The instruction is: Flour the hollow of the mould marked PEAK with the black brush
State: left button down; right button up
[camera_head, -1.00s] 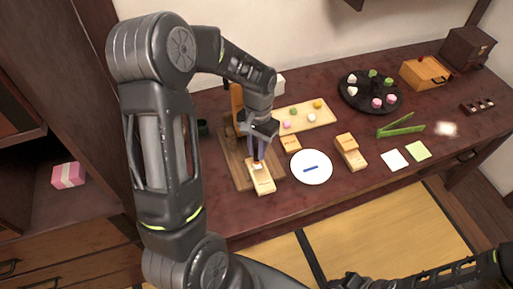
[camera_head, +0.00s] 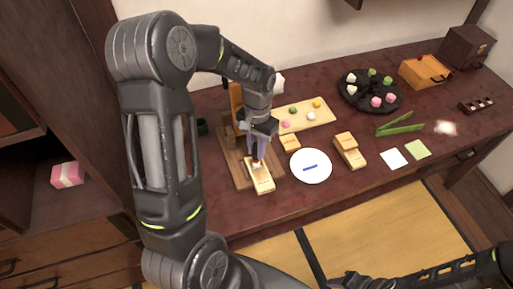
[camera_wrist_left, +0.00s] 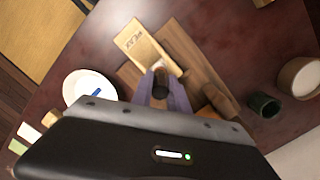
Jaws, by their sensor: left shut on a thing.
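The mould marked PEAK (camera_head: 262,183) is a pale wooden block lying on a brown wooden board (camera_head: 241,179). Its lettering shows in the left wrist view (camera_wrist_left: 137,43). My left gripper (camera_head: 258,158) points down over the mould's far end, its purple fingers shut on the black brush. The brush's round dark end (camera_wrist_left: 160,95) shows between the fingers in the left wrist view. A pale patch lies at the mould's hollow, just past the fingertips. The bristles are mostly hidden, so contact with the hollow cannot be told.
A white plate (camera_head: 325,176) with a blue stick lies right of the board. Other wooden moulds (camera_head: 349,152) stand nearby. A sweets tray (camera_head: 319,119) and a dark round stand (camera_head: 352,104) are behind. A dark cup (camera_wrist_left: 264,105) is beside the board.

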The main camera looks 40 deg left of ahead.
pick_arm(q)
jog(key=shift+r+p, duration=2.95)
jog(key=shift+r, duration=1.05)
jog(key=shift+s+r, duration=0.1)
jog(key=shift+s, duration=0.1)
jog(key=w+d+r+b, duration=0.1)
jog(key=w+d+r, duration=0.5)
jog(key=w+d, duration=0.4)
jog(key=d, duration=0.2)
jog(key=shift+d, duration=0.35)
